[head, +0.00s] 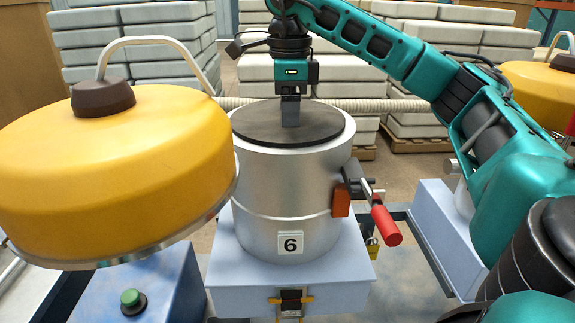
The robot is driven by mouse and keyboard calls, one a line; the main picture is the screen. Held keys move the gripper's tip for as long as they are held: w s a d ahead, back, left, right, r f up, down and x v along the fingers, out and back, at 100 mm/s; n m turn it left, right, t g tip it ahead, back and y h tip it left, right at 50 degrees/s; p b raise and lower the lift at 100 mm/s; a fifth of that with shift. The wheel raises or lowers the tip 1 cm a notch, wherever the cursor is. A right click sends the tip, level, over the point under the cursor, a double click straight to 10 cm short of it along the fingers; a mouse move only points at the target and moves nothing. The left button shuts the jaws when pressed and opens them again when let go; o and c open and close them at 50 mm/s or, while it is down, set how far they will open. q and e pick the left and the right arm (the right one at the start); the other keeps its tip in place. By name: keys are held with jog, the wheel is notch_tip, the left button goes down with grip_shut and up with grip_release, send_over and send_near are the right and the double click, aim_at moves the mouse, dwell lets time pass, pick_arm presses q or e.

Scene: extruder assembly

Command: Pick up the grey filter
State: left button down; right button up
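A dark grey round disc, which looks like the grey filter (262,125), lies flat on top of a silver cylinder (285,190) marked 6. My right gripper (290,122) comes in from the right and points straight down over the middle of the disc. Its fingertips are at or just above the disc's upper face. The fingers show as one narrow grey block, so whether they are open, or hold a part of the disc, cannot be made out. My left gripper is not in view.
A large yellow dome (115,165) with a pale curved handle stands close on the left. A clamp with a red handle (385,225) sticks out of the cylinder's right side. A green button (130,297) is at the lower left. White stacked bags (335,75) stand behind.

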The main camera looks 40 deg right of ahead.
jog(key=shift+r, duration=0.1)
grip_shut()
dwell(0.5)
